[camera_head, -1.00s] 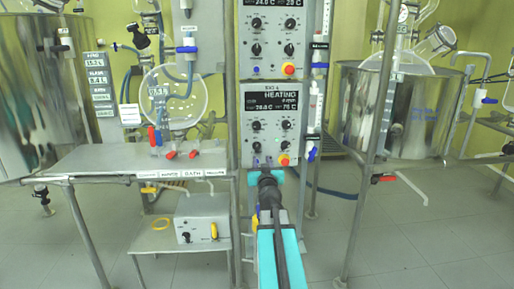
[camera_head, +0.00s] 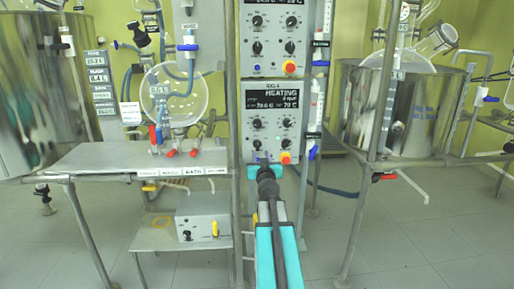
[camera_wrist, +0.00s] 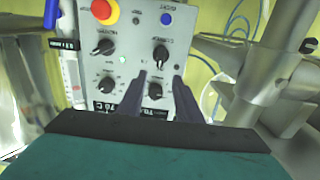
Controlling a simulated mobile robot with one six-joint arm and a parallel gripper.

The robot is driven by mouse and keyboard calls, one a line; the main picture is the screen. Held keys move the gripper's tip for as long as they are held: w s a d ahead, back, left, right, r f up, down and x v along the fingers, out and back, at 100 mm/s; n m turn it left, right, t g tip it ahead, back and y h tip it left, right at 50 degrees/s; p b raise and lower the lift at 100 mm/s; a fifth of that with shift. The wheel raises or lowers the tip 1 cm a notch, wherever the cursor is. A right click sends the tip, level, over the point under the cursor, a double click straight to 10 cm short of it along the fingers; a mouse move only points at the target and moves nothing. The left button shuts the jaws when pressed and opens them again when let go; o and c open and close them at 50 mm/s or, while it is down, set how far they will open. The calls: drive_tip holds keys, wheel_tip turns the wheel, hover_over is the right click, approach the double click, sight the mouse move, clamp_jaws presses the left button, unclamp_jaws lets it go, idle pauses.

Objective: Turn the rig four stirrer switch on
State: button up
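The rig four control box (camera_head: 270,100) stands in the middle of the head view, with a lit display reading HEATING, 0 rpm and about 70 C. In the wrist view its face (camera_wrist: 132,30) appears upside down, with several black knobs, a small green light (camera_wrist: 122,60) and a blue round control (camera_wrist: 166,18). I cannot read which of them is the stirrer switch. My gripper (camera_wrist: 160,80) is empty, its two dark fingers apart, pointing at the lower knobs of the face in that picture.
A red stop button (camera_wrist: 102,10) on yellow sits beside the blue control. A steel bench (camera_head: 110,158) with a round glass flask (camera_head: 170,95) stands left. A steel vessel (camera_head: 425,115) and a metal post (camera_head: 365,185) stand right. Pipes crowd the wrist view's right side.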

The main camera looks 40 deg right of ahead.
sight(258, 144)
drive_tip(key=shift+x, duration=5.6)
